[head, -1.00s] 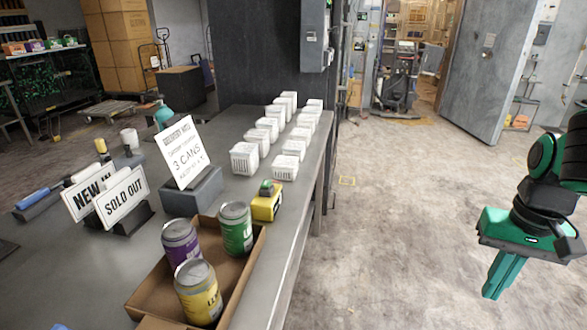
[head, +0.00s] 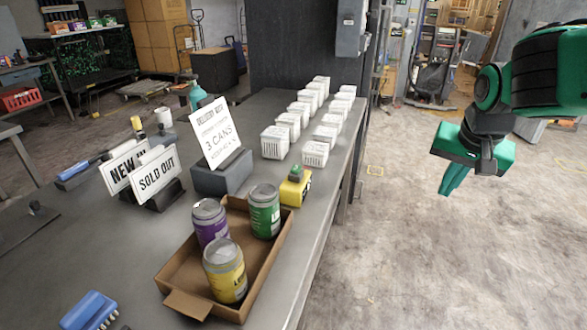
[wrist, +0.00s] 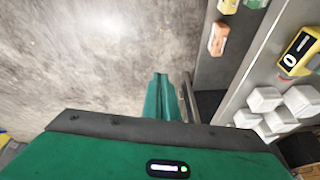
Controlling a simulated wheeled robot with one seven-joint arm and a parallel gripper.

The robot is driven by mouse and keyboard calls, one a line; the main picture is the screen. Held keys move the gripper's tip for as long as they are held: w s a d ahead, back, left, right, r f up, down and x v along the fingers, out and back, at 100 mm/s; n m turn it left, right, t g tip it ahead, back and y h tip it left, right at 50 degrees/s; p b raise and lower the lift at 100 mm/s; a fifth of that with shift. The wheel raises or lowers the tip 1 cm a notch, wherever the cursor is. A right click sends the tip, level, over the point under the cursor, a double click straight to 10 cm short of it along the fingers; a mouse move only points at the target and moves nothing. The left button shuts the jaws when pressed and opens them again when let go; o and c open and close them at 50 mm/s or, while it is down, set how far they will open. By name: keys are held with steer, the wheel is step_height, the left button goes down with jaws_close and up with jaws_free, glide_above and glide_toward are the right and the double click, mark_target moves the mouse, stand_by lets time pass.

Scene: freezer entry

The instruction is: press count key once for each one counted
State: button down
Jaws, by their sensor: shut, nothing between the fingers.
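A yellow counter (head: 295,188) with a green key (head: 296,173) on top stands on the grey table, just behind the tray. In the wrist view a yellow device with a dark display (wrist: 298,50) seems to show 0. A cardboard tray (head: 178,278) holds a purple can (head: 210,222), a green can (head: 264,212) and a yellow can (head: 225,272), all upright. My gripper (head: 450,187) is shut and empty, over open floor right of the table. Its closed fingers (wrist: 160,98) also show in the wrist view.
Two rows of white cartons (head: 288,128) stand farther back on the table. "NEW IN" (head: 125,168) and "SOLD OUT" (head: 156,174) signs stand left of the notice. A blue brush (head: 90,311) lies at front left. Floor between table and gripper is clear.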

steer(key=w+a+r+t+y, duration=0.1)
steer(key=w+a+r+t, duration=0.25)
steer(key=w+a, duration=0.75)
step_height(320, 180, up, 5)
steer(key=t+y, duration=0.1)
steer(key=y, duration=0.2)
glide_above(298, 170)
steer(key=shift+a+n, duration=0.1)
steer(key=shift+n, duration=0.2)
steer(key=shift+f, duration=4.3)
steer(key=shift+f, duration=0.15)
steer(key=shift+s+f, duration=0.1)
steer(key=shift+f, duration=0.2)
